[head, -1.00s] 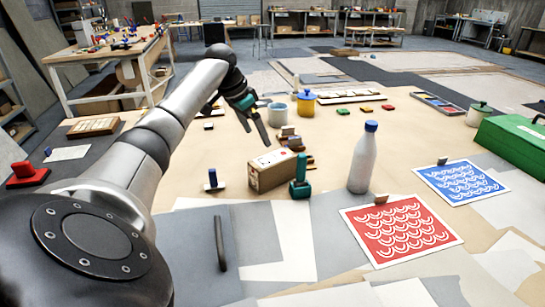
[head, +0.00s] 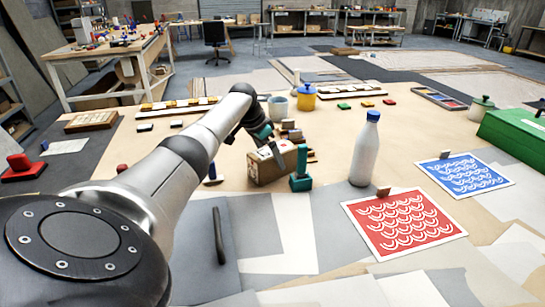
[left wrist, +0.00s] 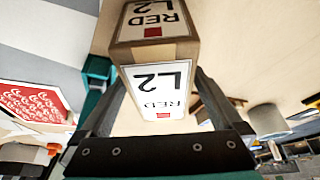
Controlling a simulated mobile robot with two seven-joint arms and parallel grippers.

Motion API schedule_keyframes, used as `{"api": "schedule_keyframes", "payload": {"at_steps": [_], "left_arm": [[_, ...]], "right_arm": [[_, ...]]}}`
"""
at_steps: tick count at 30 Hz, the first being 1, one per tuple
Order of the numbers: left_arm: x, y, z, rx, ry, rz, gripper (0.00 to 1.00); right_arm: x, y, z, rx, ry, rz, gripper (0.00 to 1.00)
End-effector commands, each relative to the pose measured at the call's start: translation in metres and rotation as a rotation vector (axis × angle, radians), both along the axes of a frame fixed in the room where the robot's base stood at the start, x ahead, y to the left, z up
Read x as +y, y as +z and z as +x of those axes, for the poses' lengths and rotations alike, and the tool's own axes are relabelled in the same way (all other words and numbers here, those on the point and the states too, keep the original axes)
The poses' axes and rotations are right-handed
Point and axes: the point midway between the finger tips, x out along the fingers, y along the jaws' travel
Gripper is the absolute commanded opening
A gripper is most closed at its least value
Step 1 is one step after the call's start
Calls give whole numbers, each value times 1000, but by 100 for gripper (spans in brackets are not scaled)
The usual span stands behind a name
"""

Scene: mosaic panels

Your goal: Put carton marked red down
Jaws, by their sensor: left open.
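The carton marked red (head: 262,172) is a brown box standing on the table, left of the white bottle. In the left wrist view the carton (left wrist: 152,52) shows white labels reading RED L2 with a red square. My left gripper (head: 288,157) is at the carton's top, with its jaws open. In the left wrist view the fingers of my left gripper (left wrist: 160,82) lie one on each side of the carton. Whether they touch it cannot be told. My right gripper is not in view.
A white bottle with a blue cap (head: 366,150), a red patterned sheet (head: 404,222) and a blue one (head: 463,178) are to the right. Small blocks, a yellow pot (head: 306,98) and a light cup (head: 278,109) are behind.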

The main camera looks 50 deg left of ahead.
Motion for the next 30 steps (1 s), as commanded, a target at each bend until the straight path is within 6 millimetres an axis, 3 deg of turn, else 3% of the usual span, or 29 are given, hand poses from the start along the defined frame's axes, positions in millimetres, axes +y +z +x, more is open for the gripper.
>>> {"api": "schedule_keyframes", "payload": {"at_steps": [6, 16, 30], "left_arm": [[-1, -19, 7, 0, 0, -1, 100], [-1, -21, 8, 1, -1, 0, 99], [-1, -21, 8, 1, 0, 0, 46]], "right_arm": [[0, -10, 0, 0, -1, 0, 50], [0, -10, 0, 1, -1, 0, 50], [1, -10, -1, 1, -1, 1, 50]]}}
